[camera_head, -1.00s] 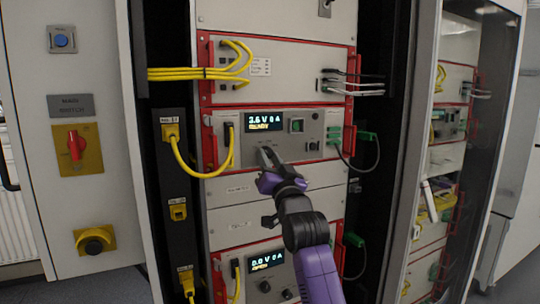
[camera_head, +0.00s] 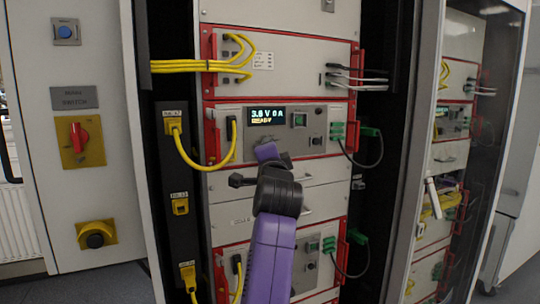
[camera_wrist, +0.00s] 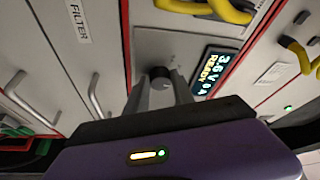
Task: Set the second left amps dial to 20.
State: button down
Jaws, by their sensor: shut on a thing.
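The cycler unit with a lit display (camera_head: 267,115) reading 3.6 V 0 A and READY sits in the middle of the rack. The display also shows, turned on its side, in the wrist view (camera_wrist: 212,70). A round black dial (camera_wrist: 160,73) on that unit's light panel is between my gripper's fingertips. My gripper (camera_wrist: 160,82) is shut on this dial. In the head view my purple wrist and hand cover the dial and the fingertips. The dial's pointer and any scale are too small to read.
A yellow cable (camera_head: 205,166) loops left of the unit, and a dark cable (camera_head: 357,160) hangs from green plugs at its right. Red handles (camera_head: 212,136) flank the panel. Blank drawers with bar handles lie below, and another cycler unit is lower down.

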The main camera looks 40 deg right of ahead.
jog(key=shift+m+g, duration=0.4)
jog(key=shift+m, duration=0.6)
jog(key=c, duration=1.1)
grip_release()
jog(key=shift+d+r, duration=0.1)
jog(key=shift+b+v, duration=0.95)
jog(key=shift+v, duration=2.95)
